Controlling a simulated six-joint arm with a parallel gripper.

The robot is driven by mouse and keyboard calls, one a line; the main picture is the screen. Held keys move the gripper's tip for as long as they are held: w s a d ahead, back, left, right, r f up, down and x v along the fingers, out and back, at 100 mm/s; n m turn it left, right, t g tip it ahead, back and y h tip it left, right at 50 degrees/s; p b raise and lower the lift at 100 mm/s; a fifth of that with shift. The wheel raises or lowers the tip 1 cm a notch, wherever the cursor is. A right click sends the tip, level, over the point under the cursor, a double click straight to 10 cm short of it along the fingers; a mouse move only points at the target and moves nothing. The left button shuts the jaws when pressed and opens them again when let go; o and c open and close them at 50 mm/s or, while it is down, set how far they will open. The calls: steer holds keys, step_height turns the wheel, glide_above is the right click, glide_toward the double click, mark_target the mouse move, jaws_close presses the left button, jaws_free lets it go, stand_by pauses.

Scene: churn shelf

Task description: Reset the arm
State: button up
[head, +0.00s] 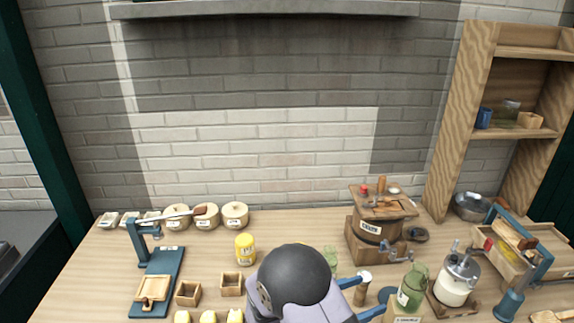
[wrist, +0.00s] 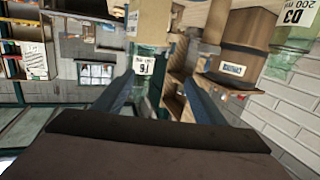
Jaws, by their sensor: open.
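My gripper (head: 374,297) is at the bottom centre of the head view, low over the workbench, its blue fingers pointing right. The fingers are apart in the wrist view (wrist: 160,88), and I see nothing clamped between them. A small wooden piece with a white top (head: 363,279) stands by the fingers in the head view; I cannot tell if they touch it. A green bottle (head: 412,287) stands just right of them. My arm's dark rounded joint hides part of the bench.
A wooden churn (head: 370,231) on a block stands behind the gripper. A glass jar of white liquid (head: 455,282) and a wooden crate (head: 497,258) are right. A blue stand (head: 158,279), lidded pots (head: 235,215) and a yellow jar (head: 245,249) are left. A shelf (head: 462,130) rises at right.

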steer(key=w+a+f+n+t+y+p, duration=0.1)
steer(key=w+a+f+n+y, duration=0.1)
steer(key=a+n+y, duration=0.5)
steer(key=w+a+f+n+t+y, duration=0.2)
steer(key=w+a+n+y, duration=0.15)
steer(key=a+y, duration=0.5)
steer(key=s+d+n+g+b, duration=0.1)
steer(key=s+d+g, duration=0.3)
steer(key=s, duration=0.7)
steer(key=s+d+n+g+b, duration=0.1)
steer(key=s+d+g, duration=0.3)
steer(key=s, duration=0.7)
steer(key=shift+d+f+n+g, duration=0.15)
steer(key=shift+d+n+g, duration=0.15)
steer(key=shift+d+n, duration=0.35)
steer(key=shift+s+a+y, duration=0.1)
steer(key=shift+y, duration=0.15)
